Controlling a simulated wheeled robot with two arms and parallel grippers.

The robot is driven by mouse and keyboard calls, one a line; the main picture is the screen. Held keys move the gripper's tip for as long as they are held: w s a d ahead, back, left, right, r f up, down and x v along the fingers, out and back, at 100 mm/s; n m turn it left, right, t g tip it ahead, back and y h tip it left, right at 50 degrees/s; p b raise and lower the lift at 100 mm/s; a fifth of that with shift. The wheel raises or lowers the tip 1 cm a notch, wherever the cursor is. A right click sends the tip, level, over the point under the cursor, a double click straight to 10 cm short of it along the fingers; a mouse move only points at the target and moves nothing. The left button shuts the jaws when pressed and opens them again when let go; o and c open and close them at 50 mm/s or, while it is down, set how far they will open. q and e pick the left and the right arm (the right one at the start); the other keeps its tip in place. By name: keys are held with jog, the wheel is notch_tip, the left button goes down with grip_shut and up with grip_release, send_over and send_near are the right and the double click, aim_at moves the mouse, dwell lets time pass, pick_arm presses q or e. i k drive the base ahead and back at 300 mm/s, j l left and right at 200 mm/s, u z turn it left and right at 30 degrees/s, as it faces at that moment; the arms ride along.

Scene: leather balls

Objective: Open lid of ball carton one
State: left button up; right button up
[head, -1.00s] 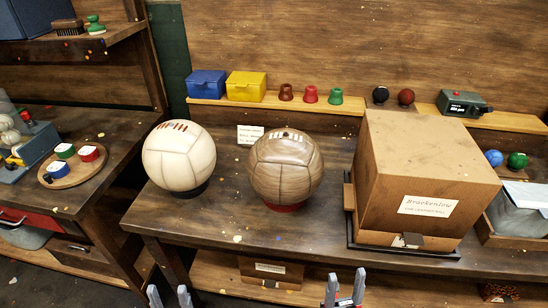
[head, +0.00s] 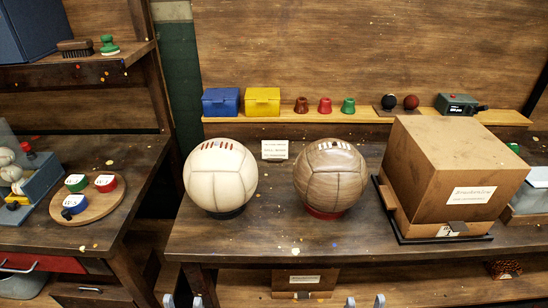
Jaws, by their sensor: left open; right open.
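The ball carton (head: 420,165) is a large brown box at the right of the bench, on a dark base tray (head: 400,240). Its top is closed and flat. A white name label is on its front, and a small tag that seems to read 1 sits low beside a dark tab (head: 458,226). My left gripper (head: 182,301) shows only its fingertips at the bottom edge, apart and empty. My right gripper (head: 365,301) also shows only its fingertips, apart and empty, below the bench front and left of the carton. Neither touches the carton.
A cream ball (head: 220,175) and a brown ball (head: 330,175) stand on stands left of the carton. A back ledge (head: 300,115) holds blue and yellow boxes and small items. Another carton (head: 305,283) sits on the lower shelf. A left bench holds a round tray (head: 95,205).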

aim_at(454, 171)
jog(key=l+z, duration=0.25)
jog(key=z, duration=0.15)
jog(key=l+z, duration=0.2)
jog(key=z, duration=0.25)
jog(key=i+l+z, duration=0.2)
jog(key=l, duration=0.4)
jog(key=i+l+z, duration=0.2)
jog(key=i+l, duration=0.2)
jog(key=l, duration=0.15)
jog(key=i+l+z, duration=0.25)
jog(key=i+l, duration=1.35)
jog(key=i, duration=0.1)
